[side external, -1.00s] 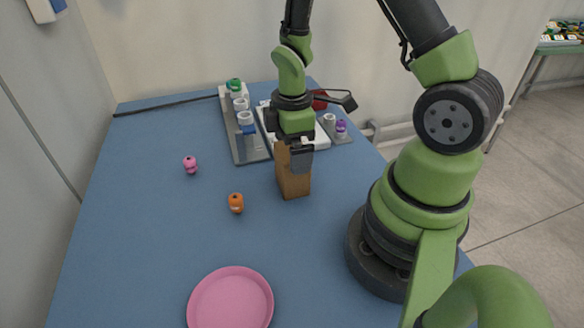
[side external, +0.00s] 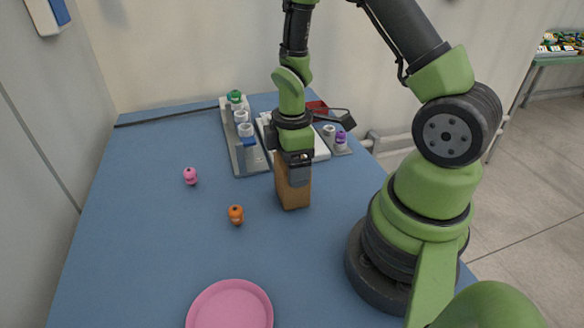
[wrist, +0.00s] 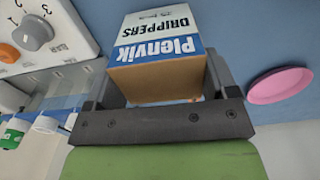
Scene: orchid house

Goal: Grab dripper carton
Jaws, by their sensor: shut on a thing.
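The dripper carton (side external: 294,196) stands upright on the blue table, plain brown on the sides that show in the side view. In the wrist view the carton (wrist: 165,48) shows a white and blue face reading "Plenvik DRIPPERS" and a brown end. My gripper (side external: 297,173) points down over its upper part and is shut on it. In the wrist view, the carton sits between the two dark fingers. The carton's top is partly hidden by my gripper, and its base appears to rest on the table.
A grey rack (side external: 252,163) with white cylinders stands behind to the left, beside a white panel (side external: 321,149). A purple-topped item (side external: 341,140) is at right. Small pink (side external: 190,176) and orange (side external: 236,214) figures and a pink plate (side external: 230,306) lie left and front. The left table is mostly clear.

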